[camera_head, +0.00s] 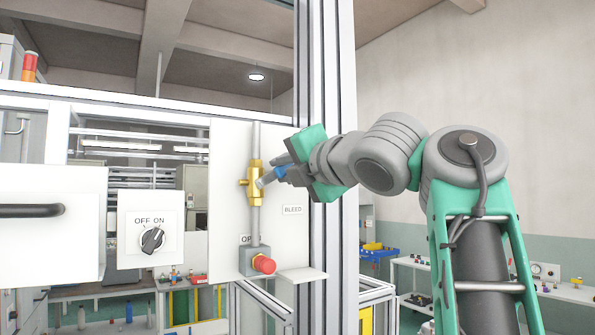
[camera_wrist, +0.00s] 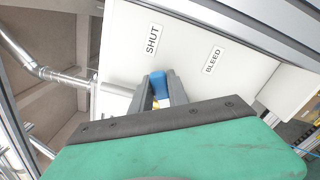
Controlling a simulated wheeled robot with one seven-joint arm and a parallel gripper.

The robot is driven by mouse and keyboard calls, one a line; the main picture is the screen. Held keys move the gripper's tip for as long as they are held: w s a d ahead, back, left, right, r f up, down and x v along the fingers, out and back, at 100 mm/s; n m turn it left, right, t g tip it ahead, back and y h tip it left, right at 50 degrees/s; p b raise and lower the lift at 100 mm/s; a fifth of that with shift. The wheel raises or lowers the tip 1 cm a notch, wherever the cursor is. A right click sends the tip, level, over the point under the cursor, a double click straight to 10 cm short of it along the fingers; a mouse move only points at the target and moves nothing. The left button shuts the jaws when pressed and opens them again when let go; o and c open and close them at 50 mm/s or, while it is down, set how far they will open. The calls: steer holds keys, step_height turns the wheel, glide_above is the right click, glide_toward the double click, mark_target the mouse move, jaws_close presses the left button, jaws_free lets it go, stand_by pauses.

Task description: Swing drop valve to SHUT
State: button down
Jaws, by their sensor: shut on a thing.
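The drop valve is a brass body (camera_head: 255,183) on a vertical grey pipe, mounted on a white panel (camera_head: 228,150). Its lever has a blue grip (camera_head: 279,173) and points right and slightly up from the body, across the pipe. My gripper (camera_head: 284,174) is shut on this blue grip. In the wrist view the blue grip (camera_wrist: 160,84) sits between the two fingers. A SHUT label (camera_wrist: 152,40) and a BLEED label (camera_wrist: 213,60) show on the panel.
A red button (camera_head: 264,264) on a grey box is below the valve. An OFF/ON knob (camera_head: 153,240) is on a plate to the left. An aluminium post (camera_head: 332,90) rises close behind my gripper. A small white ledge (camera_head: 303,275) juts out lower right.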

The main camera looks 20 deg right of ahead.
stand_by(0.3)
steer(key=c, duration=1.3)
jaws_free()
steer(key=s, duration=0.2)
steer(key=s+d, duration=0.1)
steer(key=s, duration=0.4)
steer(key=shift+s+d, duration=0.15)
steer(key=shift+s, duration=0.2)
